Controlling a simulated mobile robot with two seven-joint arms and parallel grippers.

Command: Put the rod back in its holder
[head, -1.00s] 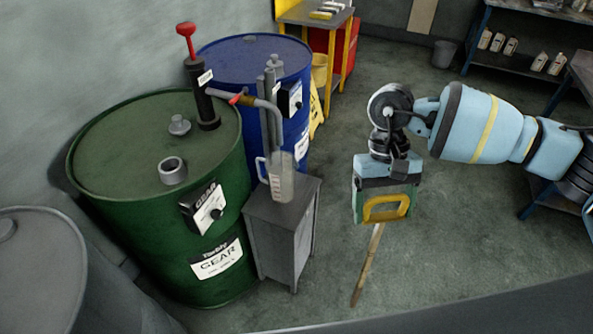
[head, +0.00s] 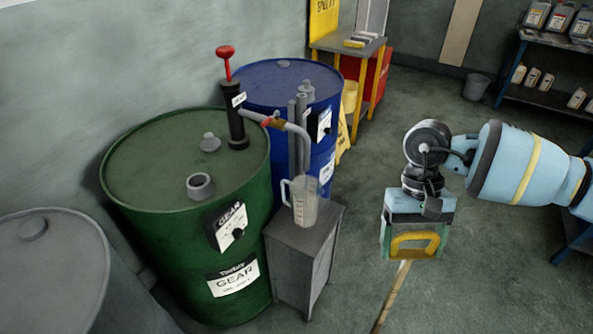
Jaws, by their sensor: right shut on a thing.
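My right gripper (head: 415,247) points down at the right of the head view, shut on a thin wooden-coloured rod (head: 393,294). The rod hangs below the gripper, slightly tilted, and its lower end runs off the bottom of the picture. I cannot tell for sure which thing is the rod's holder. Grey upright tubes (head: 297,135) stand beside the blue drum, behind the pump spout. My left gripper is not in view.
A green drum (head: 135,165) with a red-handled pump (head: 236,115) stands left of a blue drum (head: 265,85). A measuring jug (head: 305,202) stands on a grey cabinet (head: 300,262). A grey drum (head: 60,280) is at lower left. Open floor lies around the rod.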

